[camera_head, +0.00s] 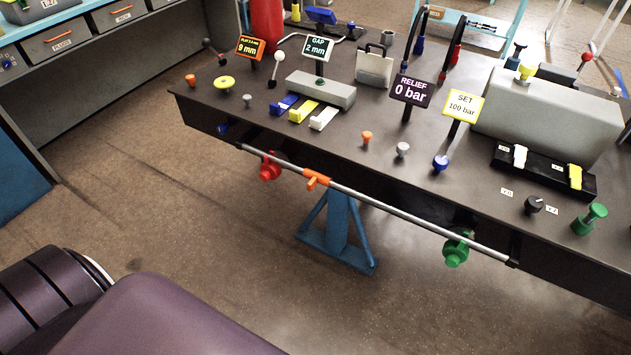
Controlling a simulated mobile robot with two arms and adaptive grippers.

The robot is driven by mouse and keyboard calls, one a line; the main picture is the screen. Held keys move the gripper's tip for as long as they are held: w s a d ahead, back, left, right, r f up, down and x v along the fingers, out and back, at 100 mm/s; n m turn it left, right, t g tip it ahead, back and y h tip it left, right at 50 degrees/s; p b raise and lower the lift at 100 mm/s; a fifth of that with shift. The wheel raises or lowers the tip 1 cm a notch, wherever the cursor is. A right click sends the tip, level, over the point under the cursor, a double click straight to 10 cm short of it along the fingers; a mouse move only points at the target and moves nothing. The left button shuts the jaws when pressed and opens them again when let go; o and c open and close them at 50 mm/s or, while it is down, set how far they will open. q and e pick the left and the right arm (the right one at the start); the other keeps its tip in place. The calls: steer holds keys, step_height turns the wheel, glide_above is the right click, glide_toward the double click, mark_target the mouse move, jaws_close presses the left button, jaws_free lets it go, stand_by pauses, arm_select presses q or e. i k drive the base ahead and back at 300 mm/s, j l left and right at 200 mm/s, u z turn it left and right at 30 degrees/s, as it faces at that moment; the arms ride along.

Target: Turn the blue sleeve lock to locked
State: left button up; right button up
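Several blue parts are on the dark bench, and I cannot tell for certain which is the blue sleeve lock. A blue fitting (419,45) is at the lower end of a black hose at the back. A dark blue fitting (516,55) stands by the grey block at the back right. A blue knob (440,162) stands near the front edge. All are too small to read a locked or unlocked position. Neither of my grippers is in view.
The dark bench (350,125) carries signs, levers, knobs and a large grey block (540,115). The floor in front is clear.

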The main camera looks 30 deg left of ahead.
mark_target(222, 129)
steer(key=k+j+z, duration=0.3)
steer(key=k+z, duration=0.25)
steer(key=k, duration=0.15)
steer(key=u, duration=1.7)
